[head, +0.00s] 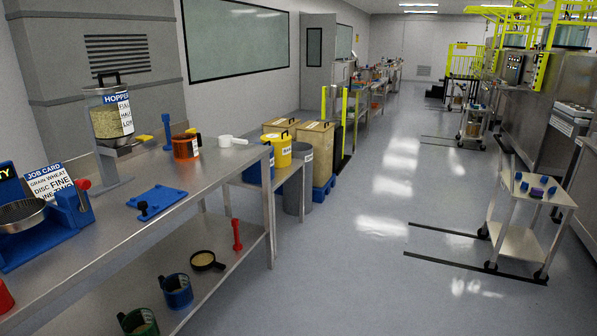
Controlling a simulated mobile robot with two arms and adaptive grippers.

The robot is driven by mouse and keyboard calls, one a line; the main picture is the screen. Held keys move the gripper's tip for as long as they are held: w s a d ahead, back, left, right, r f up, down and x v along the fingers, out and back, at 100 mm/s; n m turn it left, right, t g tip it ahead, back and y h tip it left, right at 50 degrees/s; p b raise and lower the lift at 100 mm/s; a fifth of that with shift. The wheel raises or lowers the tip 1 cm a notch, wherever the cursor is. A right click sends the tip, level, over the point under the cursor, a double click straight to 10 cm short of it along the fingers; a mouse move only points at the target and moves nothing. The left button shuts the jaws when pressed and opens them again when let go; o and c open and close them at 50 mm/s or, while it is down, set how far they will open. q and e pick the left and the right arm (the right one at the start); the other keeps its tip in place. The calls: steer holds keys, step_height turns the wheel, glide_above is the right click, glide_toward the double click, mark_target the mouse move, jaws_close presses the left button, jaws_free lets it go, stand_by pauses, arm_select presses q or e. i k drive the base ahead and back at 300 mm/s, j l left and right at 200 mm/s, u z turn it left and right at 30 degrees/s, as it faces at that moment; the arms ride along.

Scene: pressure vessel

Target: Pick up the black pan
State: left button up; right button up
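A small round black pan (207,260) with a short handle lies on the lower shelf of the steel bench at the left of the head view. Its inside looks tan, and its handle points to the right. A dark round dish (20,216) also sits in the blue machine (72,214) at the far left; I cannot tell whether it is a pan or a sieve. Neither of my grippers shows in this view.
The bench top (180,178) overhangs the shelf. A red tool (237,235) stands right of the pan; a blue mug (177,291) and a green mug (138,322) stand nearer. A trolley (522,243) stands right. The aisle floor (360,270) is clear.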

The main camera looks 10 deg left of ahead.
mark_target(203, 260)
steer(key=i+l+u, duration=0.1)
steer(key=i+u, duration=0.4)
steer(key=i+l+u, duration=0.3)
steer(key=i+u, duration=0.15)
steer(key=i+l+u, duration=0.5)
steer(key=k+j, duration=0.05)
